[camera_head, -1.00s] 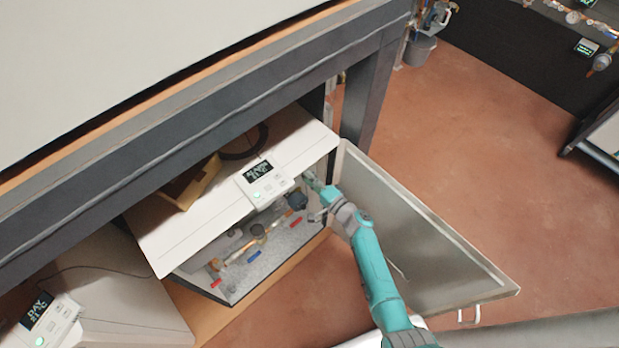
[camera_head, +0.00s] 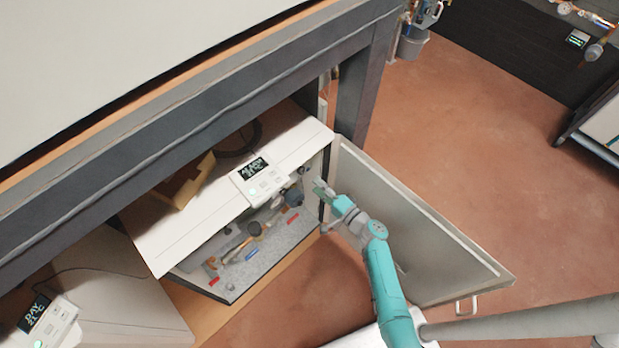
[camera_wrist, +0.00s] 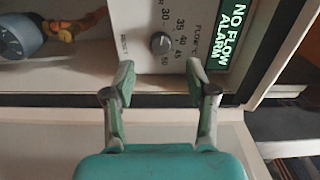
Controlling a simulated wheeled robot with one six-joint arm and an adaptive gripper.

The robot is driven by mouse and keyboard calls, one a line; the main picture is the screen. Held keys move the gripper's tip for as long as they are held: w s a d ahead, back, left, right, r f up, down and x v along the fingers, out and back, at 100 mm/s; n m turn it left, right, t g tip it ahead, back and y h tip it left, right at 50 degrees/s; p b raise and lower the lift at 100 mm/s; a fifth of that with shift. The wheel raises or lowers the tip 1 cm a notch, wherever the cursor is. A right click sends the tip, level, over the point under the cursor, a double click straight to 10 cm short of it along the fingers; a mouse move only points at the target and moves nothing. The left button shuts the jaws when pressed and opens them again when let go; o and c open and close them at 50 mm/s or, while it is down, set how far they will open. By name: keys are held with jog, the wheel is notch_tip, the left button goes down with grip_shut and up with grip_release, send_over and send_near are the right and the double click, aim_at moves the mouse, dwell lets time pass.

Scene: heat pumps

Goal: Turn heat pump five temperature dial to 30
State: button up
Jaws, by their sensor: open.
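In the wrist view a round grey dial (camera_wrist: 160,43) sits on a white panel (camera_wrist: 127,15), with printed numbers from 30 to 50 and the label FLOW °C around it. Its pointer is too small to read surely. A green-lit display (camera_wrist: 228,35) beside it reads NO FLOW ALARM. My gripper (camera_wrist: 160,82) is open and empty, its fingertips just short of the dial, one to each side. In the head view my gripper (camera_head: 323,190) is at the right edge of the open heat pump cabinet (camera_head: 232,287); the dial cannot be made out there.
The cabinet's open door (camera_head: 420,235) stands right behind my arm. A white controller (camera_head: 262,182) sits on the cabinet top (camera_head: 160,235). Pipes and a dark blue pump (camera_head: 293,197) are inside. A large dark-framed table (camera_head: 200,125) overhangs from the left. Open floor (camera_head: 480,150) lies to the right.

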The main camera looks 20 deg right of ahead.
jog(key=shift+v, duration=2.55)
